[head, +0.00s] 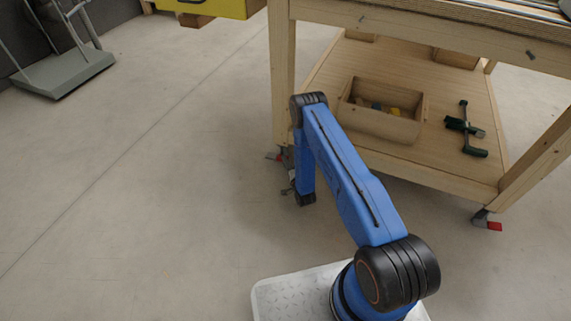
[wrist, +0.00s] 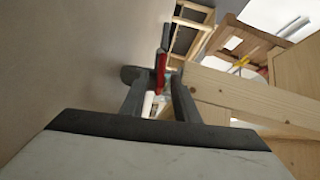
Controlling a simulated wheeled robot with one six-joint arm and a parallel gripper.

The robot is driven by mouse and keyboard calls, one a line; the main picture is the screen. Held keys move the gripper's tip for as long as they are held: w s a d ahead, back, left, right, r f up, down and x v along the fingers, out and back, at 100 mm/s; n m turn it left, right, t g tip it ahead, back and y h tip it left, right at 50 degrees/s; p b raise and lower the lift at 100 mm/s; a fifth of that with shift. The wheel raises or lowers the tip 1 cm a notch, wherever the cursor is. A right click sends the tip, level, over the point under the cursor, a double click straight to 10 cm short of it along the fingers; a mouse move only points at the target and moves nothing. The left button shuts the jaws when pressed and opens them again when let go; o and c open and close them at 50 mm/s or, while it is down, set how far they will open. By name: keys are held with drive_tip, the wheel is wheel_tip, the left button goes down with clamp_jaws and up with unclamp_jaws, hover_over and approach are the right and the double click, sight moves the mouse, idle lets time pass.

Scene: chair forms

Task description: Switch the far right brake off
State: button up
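The wooden workbench (head: 390,150) stands on casters with red brake pedals. A red pedal (head: 273,156) shows at its near left leg, partly behind my arm, and another red pedal (head: 494,226) at its near right leg. The far right caster does not show in the head view. My gripper (head: 287,190) is low by the near left leg, mostly hidden by my arm. In the wrist view my gripper (wrist: 158,84) has its fingers apart. A red brake pedal (wrist: 160,68) and grey caster wheel (wrist: 130,74) lie between and just beyond the fingertips; contact is unclear.
The bench's lower shelf (head: 450,178) holds an open wooden box (head: 385,123) and a dark green clamp (head: 466,130). A grey platform cart (head: 65,73) stands at the far left. A yellow case (head: 215,8) is at the top. The floor to the left is clear.

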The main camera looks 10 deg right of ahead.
drive_tip(key=shift+w, duration=0.1)
clamp_jaws()
drive_tip(key=shift+a+r+n+g, duration=0.1)
drive_tip(key=shift+r+n+g, duration=0.2)
drive_tip(key=shift+g, duration=0.1)
unclamp_jaws()
